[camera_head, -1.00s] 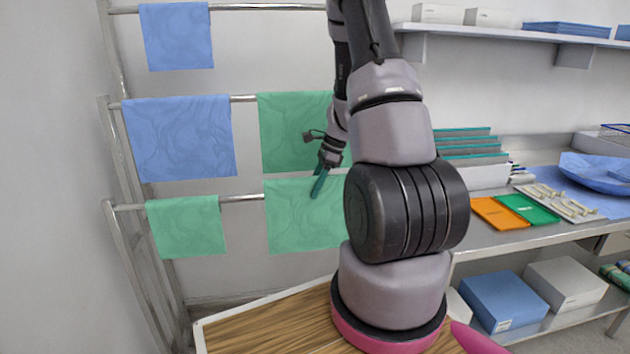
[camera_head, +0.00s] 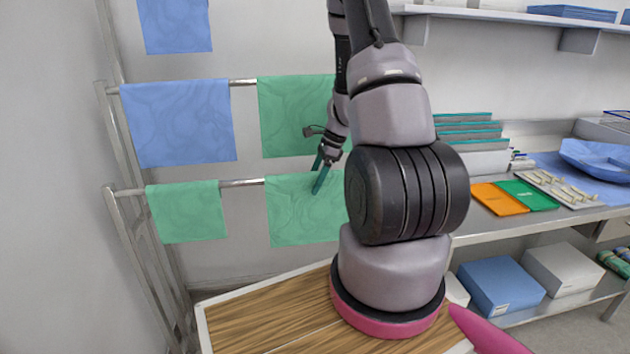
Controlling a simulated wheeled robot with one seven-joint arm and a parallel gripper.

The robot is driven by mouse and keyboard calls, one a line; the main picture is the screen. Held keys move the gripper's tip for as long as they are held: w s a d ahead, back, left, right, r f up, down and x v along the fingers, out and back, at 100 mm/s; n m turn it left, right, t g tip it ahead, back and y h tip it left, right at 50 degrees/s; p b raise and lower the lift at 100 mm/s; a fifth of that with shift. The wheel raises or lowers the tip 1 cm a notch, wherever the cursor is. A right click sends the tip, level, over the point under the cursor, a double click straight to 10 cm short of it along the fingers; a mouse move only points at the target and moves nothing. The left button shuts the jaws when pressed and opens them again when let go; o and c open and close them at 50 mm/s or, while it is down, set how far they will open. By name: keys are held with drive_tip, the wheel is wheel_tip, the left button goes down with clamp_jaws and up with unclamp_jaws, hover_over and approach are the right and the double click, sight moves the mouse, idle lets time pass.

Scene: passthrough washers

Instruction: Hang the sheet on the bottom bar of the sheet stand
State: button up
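The sheet stand (camera_head: 115,192) is a metal rack at the left with several horizontal bars. Its bottom bar (camera_head: 241,183) carries a small green sheet (camera_head: 187,212) at the left and a larger green sheet (camera_head: 303,220) at the right, both draped over it. My gripper (camera_head: 320,180) points down in front of the upper part of the larger sheet. Its two teal fingers show apart, with no sheet visible between them. The right end of this sheet is hidden behind my arm.
The middle bar (camera_head: 243,82) carries a blue sheet (camera_head: 178,123) and a green sheet (camera_head: 290,115). Another blue sheet (camera_head: 175,25) hangs above. A counter (camera_head: 485,232) with folders and trays stands at the right, boxes (camera_head: 502,285) below it. Bare wall shows left of the stand.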

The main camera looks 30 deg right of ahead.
drive_tip(key=v, duration=1.1)
drive_tip(key=s+a+r+n+t, duration=0.1)
drive_tip(key=s+a+r+n, duration=0.1)
drive_tip(key=a+r+n, duration=0.5)
drive_tip(key=s+a+r+n+t+h, duration=0.1)
drive_tip(key=s+a+r+n+t, duration=0.1)
drive_tip(key=s+a+r+n, duration=0.3)
drive_tip(key=s+a+r+n+t+h, duration=0.1)
drive_tip(key=s+a+r+n+t, duration=0.2)
drive_tip(key=s+r, duration=0.8)
wheel_tip(320, 180, up, 2)
drive_tip(key=shift+s+a+r+n, duration=0.25)
drive_tip(key=shift+a+n, duration=0.85)
